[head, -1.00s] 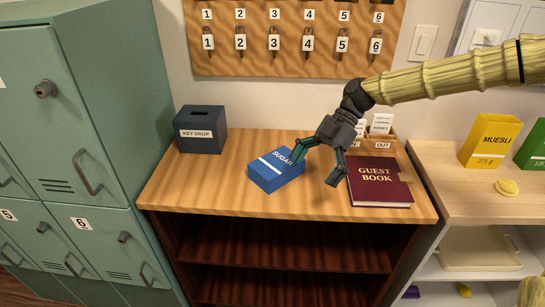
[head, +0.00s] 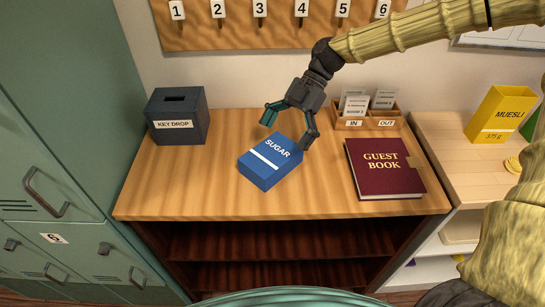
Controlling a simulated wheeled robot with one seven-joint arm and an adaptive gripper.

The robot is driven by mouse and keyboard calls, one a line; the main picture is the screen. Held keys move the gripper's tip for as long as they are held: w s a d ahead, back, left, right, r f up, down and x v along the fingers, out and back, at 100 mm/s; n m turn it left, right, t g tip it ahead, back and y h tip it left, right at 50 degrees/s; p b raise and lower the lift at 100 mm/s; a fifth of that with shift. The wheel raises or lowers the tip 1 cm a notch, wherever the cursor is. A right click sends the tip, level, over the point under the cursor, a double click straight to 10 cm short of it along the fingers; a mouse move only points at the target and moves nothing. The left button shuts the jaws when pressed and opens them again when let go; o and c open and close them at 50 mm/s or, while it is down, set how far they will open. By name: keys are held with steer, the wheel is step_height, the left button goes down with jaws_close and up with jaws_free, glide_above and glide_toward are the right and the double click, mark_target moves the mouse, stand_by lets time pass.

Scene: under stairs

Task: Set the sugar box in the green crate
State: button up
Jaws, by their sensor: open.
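The blue sugar box (head: 268,166) lies flat on the wooden counter, left of the middle, its white SUGAR lettering facing up. My gripper (head: 286,133) is open and empty at the box's far end. One fingertip is just beyond its far left corner and the other is by its far right corner. I cannot tell whether either finger touches the box. I cannot make out a green crate in this view.
A dark key drop box (head: 178,117) stands at the counter's back left. A red guest book (head: 384,168) lies to the right, before a wooden IN/OUT card holder (head: 366,121). A yellow muesli box (head: 498,116) stands on the shelf at right. Green lockers (head: 45,110) rise at left.

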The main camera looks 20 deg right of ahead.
mark_target(271, 153)
steer(key=shift+w+a+f, duration=0.2)
steer(key=shift+w+f, duration=0.2)
steer(key=shift+f, duration=0.1)
steer(key=shift+w+a+f, duration=0.2)
steer(key=shift+w+f, duration=0.15)
steer(key=shift+f, duration=0.1)
steer(key=shift+s+a+f+p, duration=0.1)
steer(key=shift+s+f+p, duration=0.1)
steer(key=shift+p, duration=0.1)
steer(key=shift+s+a+f+p, duration=0.45)
steer(key=shift+s+a+p, duration=0.15)
steer(key=shift+s, duration=0.25)
steer(key=shift+a+f, duration=0.65)
steer(key=shift+f, duration=0.35)
steer(key=shift+s, duration=0.2)
steer(key=shift+c, duration=0.2)
steer(key=c, duration=1.1)
steer(key=shift+w, duration=0.1)
steer(key=shift+r, duration=0.15)
